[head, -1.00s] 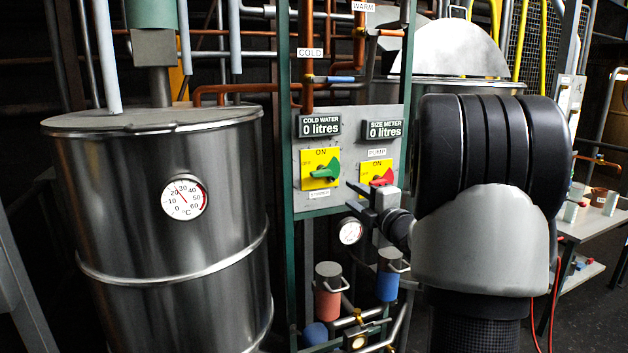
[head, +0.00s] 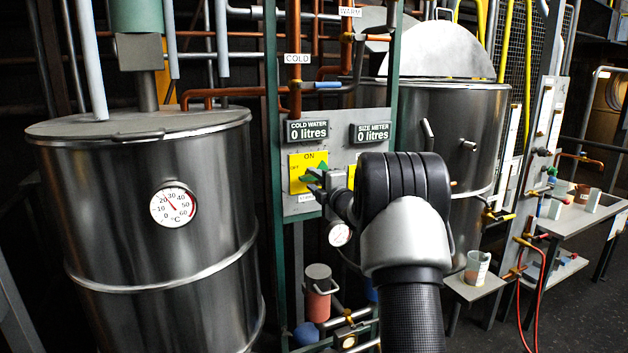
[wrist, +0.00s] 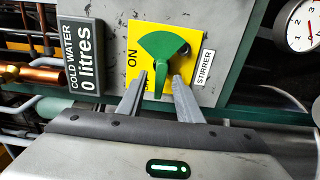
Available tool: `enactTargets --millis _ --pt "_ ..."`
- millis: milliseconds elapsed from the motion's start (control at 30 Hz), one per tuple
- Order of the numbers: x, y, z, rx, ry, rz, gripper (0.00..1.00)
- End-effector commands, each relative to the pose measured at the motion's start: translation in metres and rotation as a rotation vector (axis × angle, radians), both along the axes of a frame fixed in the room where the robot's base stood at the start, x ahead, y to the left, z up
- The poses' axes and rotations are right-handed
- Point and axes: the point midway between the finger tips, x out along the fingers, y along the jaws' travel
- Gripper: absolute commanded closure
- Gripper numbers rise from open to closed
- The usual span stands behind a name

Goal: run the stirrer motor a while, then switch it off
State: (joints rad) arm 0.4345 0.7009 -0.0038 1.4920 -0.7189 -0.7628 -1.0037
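The stirrer switch (wrist: 163,50) is a green rotary knob on a yellow plate, with a STIRRER label (wrist: 205,67) beside it. It also shows in the head view (head: 321,170), partly hidden by my gripper. Its narrow end points toward my gripper in the wrist view, away from the ON mark. My gripper (wrist: 159,76) is open, its two fingertips on either side of that narrow end, with gaps visible; contact cannot be told. In the head view my gripper (head: 314,182) is at the switch's lower edge. A grey-green cylinder (head: 137,15) tops the left steel tank (head: 150,230).
A second yellow switch plate (head: 352,175) is mostly hidden behind my arm. Green posts (head: 271,150) flank the panel. Pipes and a red container (head: 318,290) sit below.

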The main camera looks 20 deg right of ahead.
Motion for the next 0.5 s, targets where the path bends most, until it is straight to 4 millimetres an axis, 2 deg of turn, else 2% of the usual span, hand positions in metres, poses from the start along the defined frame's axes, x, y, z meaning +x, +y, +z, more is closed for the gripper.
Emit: enactTargets --millis 267,467,500 --pt "0.0018 0.0000 0.0003 0.000 -0.001 0.000 0.68" --pt "0.0016 -0.0001 0.0003 -0.001 0.000 0.000 1.00" --pt "0.0016 -0.0002 0.0003 -0.001 0.000 0.000 1.00"
